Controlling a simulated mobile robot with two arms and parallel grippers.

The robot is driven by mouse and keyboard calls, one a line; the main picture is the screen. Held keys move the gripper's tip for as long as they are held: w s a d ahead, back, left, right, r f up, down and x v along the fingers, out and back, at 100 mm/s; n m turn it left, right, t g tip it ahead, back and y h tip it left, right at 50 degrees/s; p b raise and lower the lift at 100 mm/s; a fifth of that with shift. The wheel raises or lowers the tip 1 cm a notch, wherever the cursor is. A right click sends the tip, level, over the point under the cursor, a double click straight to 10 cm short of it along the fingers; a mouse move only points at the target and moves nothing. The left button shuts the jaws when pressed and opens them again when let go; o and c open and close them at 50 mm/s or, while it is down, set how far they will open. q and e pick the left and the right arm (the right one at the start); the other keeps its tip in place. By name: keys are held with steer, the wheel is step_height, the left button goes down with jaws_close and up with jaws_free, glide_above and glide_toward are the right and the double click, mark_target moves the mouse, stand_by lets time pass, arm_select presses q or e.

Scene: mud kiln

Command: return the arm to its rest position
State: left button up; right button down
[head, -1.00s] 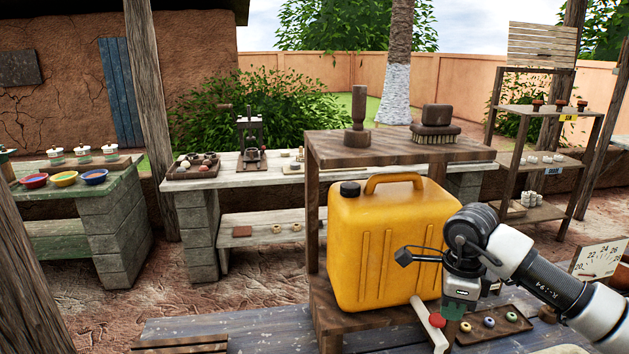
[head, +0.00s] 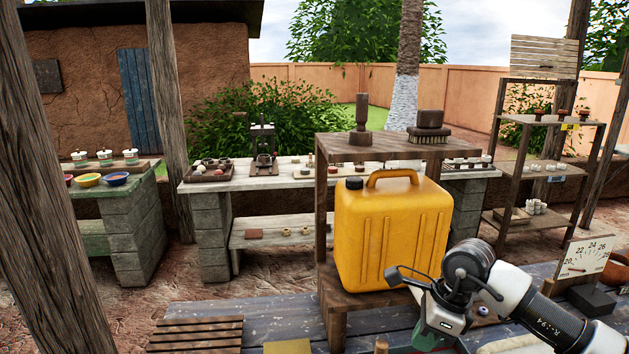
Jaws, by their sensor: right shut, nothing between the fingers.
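My right arm comes in from the lower right of the head view, with its wrist bent downward. My right gripper (head: 432,340) is at the bottom edge, in front of and just right of the yellow jerrycan's stand, and is shut and empty. Its fingertips are partly cut off by the frame edge. My left arm and gripper are out of view.
A yellow jerrycan (head: 391,235) stands on the lower shelf of a small wooden stand (head: 400,148), close to my right wrist. A dial gauge (head: 588,258) stands right of my arm. A slatted wooden mat (head: 196,334) lies lower left. Blue bench boards (head: 240,318) between are mostly clear.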

steer(key=s+a+r+m+t+y, duration=0.1)
steer(key=s+a+r+m+y, duration=0.25)
steer(key=a+y, duration=0.5)
steer(key=s+a+r+m+t+y, duration=0.1)
steer(key=s+a+r+m+y, duration=0.25)
steer(key=a+y, duration=0.5)
steer(key=w+d+f+m+t+h, duration=0.15)
steer(key=d+m+t+h, duration=0.5)
steer(key=m, duration=0.75)
steer(key=w+d+f+m+t+h, duration=0.15)
steer(key=d+m+t+h, duration=0.25)
steer(key=m+t+h, duration=0.65)
steer(key=s+d+f+m+g+h, duration=0.3)
steer(key=s+d+f+m, duration=0.15)
steer(key=f+m, duration=0.45)
steer(key=s+d+f+m+g, duration=0.2)
steer(key=s+f+m+g, duration=0.3)
steer(key=s, duration=0.5)
steer(key=s+d+f+m+g, duration=0.2)
steer(key=s+f+m+g, duration=0.1)
steer(key=s+f+g, duration=0.6)
step_height(320, 180, down, 26)
steer(key=s, duration=0.2)
steer(key=s+d+f+g, duration=0.1)
steer(key=s+d+f, duration=0.1)
steer(key=s+f, duration=1.2)
steer(key=shift+s+d+f+n, duration=0.2)
steer(key=shift+s+n, duration=0.15)
steer(key=shift+s, duration=0.6)
